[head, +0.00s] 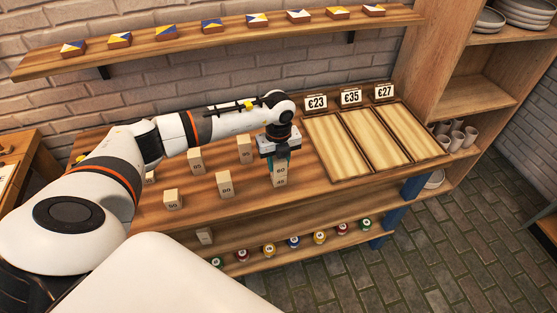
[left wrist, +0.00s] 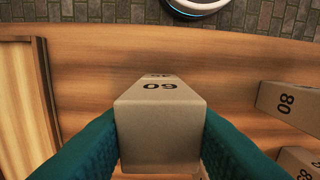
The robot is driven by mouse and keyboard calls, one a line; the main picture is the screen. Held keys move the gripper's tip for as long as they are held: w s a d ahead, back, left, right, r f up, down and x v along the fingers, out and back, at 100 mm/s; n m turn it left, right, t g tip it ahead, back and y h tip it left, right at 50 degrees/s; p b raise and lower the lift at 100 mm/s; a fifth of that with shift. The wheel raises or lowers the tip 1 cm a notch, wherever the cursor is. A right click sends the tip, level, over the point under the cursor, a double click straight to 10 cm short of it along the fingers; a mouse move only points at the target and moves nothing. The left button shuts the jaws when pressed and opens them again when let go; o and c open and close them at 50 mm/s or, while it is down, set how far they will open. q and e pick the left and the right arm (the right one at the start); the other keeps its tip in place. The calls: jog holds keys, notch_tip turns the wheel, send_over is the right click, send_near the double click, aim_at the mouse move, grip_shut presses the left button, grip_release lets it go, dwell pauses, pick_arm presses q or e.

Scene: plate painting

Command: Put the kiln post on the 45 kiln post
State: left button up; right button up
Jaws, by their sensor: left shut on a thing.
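My left gripper (head: 279,158) is shut on a pale kiln post marked 60 (head: 280,171), held upright over the right part of the wooden bench. I cannot tell whether the two posts press together. My right gripper is out of view.
Several other posts stand on the bench, including one marked 80 (head: 225,184), a tall one (head: 245,149) and a short one (head: 172,199). Wooden trays (head: 338,148) with price cards lie to the right. Small paint jars (head: 293,242) line the lower shelf.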

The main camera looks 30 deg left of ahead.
pick_arm(q)
jog(key=shift+f, duration=0.15)
jog(key=o, duration=1.1)
jog(key=shift+r, duration=0.65)
notch_tip(320, 180, up, 11)
jog(key=b, duration=0.2)
jog(key=shift+r+b, duration=0.1)
jog(key=shift+b, duration=0.2)
jog(key=shift+d, duration=0.1)
